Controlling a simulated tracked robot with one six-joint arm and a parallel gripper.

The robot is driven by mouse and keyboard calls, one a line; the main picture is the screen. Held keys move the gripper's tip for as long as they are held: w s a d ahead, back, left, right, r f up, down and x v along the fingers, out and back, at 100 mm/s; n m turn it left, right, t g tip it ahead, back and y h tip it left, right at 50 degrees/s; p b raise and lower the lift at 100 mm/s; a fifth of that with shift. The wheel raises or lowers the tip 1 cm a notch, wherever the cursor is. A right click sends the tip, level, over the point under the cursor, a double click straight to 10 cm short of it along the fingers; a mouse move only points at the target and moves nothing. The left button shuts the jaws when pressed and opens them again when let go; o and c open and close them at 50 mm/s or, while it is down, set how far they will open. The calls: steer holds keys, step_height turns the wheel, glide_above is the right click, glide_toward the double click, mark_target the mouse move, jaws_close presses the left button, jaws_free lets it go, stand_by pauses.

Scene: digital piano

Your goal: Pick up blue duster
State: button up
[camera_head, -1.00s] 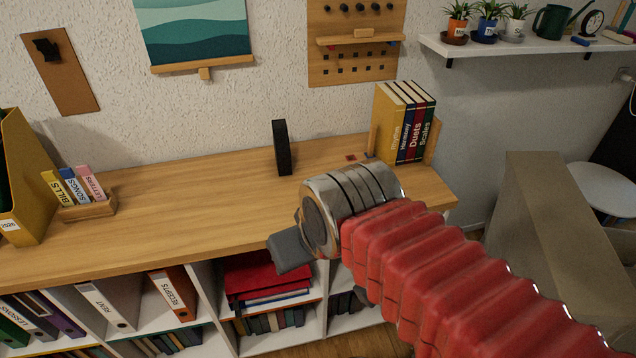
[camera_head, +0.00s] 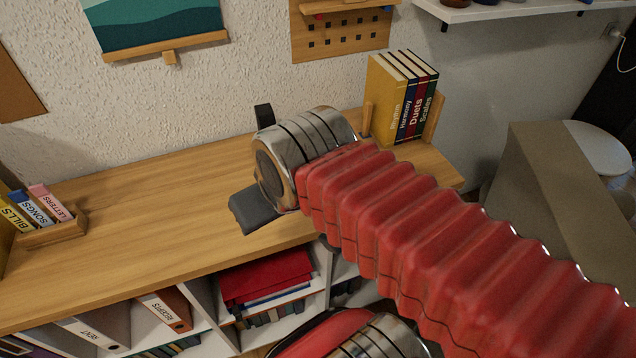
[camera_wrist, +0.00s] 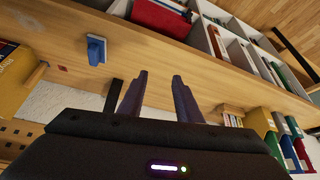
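A blue block-like thing with a paler grey side, which looks like the blue duster (camera_wrist: 96,48), stands on the wooden top in the upper left of the wrist view. I cannot make it out in the head view, where my arm covers part of the top. My gripper (camera_wrist: 160,76) has its two dark fingers apart with nothing between them. The duster lies to the left of the fingers in the wrist view, apart from them. In the head view a grey finger of my gripper (camera_head: 254,210) shows above the wooden top.
The wooden shelf top (camera_head: 150,215) is mostly clear at its middle. A row of books (camera_head: 400,100) stands at the right end, and a small box of labelled cards (camera_head: 55,232) at the left. A black upright object (camera_head: 264,115) stands behind my wrist.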

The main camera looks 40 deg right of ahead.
steer(key=shift+o, duration=0.5)
steer(key=shift+o, duration=0.6)
steer(key=o, duration=0.3)
steer(key=shift+w+d+r+m, duration=0.2)
steer(key=shift+w+m, duration=0.25)
steer(key=shift+m, duration=0.05)
steer(key=o, duration=0.6)
steer(key=w+d+m, duration=0.1)
steer(key=w+d+m+g, duration=0.1)
steer(key=m, duration=0.1)
steer(key=w+d+m, duration=0.1)
steer(key=shift+w+d+r+m+g+h, duration=0.25)
steer(key=shift+w+r+m+g+h, duration=0.05)
steer(key=shift+w+r+m, duration=0.1)
steer(key=shift+o, duration=0.3)
steer(key=w+d+m+g, duration=0.1)
steer(key=w+d+m, duration=0.2)
steer(key=d+m, duration=0.2)
steer(key=shift+w+f, duration=0.25)
steer(key=shift+w, duration=0.15)
steer(key=w+d+f+m+g, duration=0.1)
steer(key=w+d+f+m, duration=0.1)
steer(key=d+m, duration=0.2)
steer(key=w+d+f+m+g, duration=0.2)
steer(key=w+d+m, duration=0.1)
steer(key=d+m, duration=0.2)
steer(key=shift+d+m, duration=0.3)
steer(key=shift+d, duration=0.85)
